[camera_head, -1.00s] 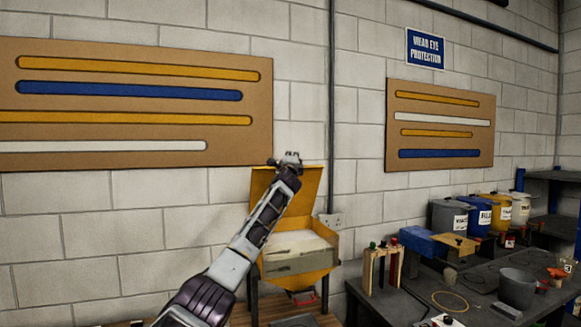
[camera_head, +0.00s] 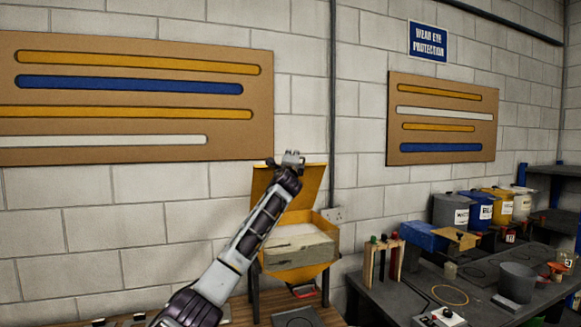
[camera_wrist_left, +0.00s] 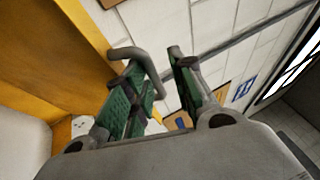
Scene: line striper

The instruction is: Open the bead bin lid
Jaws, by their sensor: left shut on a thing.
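The bead bin (camera_head: 305,272) is a yellow hopper on dark legs against the wall. Its yellow lid (camera_head: 312,185) stands raised at the back, and pale contents (camera_head: 297,234) show in the open top. My left gripper (camera_head: 292,158) is at the lid's top edge, with its arm crossing in front of the lid and bin. In the left wrist view, the green-padded fingers (camera_wrist_left: 160,95) are at a grey bar handle (camera_wrist_left: 140,62) beside the yellow lid (camera_wrist_left: 55,55). The gripper is shut on this handle; the exact contact is partly hidden. My right gripper is out of view.
A dark workbench (camera_head: 390,300) at the right holds a tube rack (camera_head: 383,258), a blue box (camera_head: 425,236), a grey cup (camera_head: 517,281) and several labelled buckets (camera_head: 481,212). Slotted boards hang on the wall above. A wooden surface lies below the bin.

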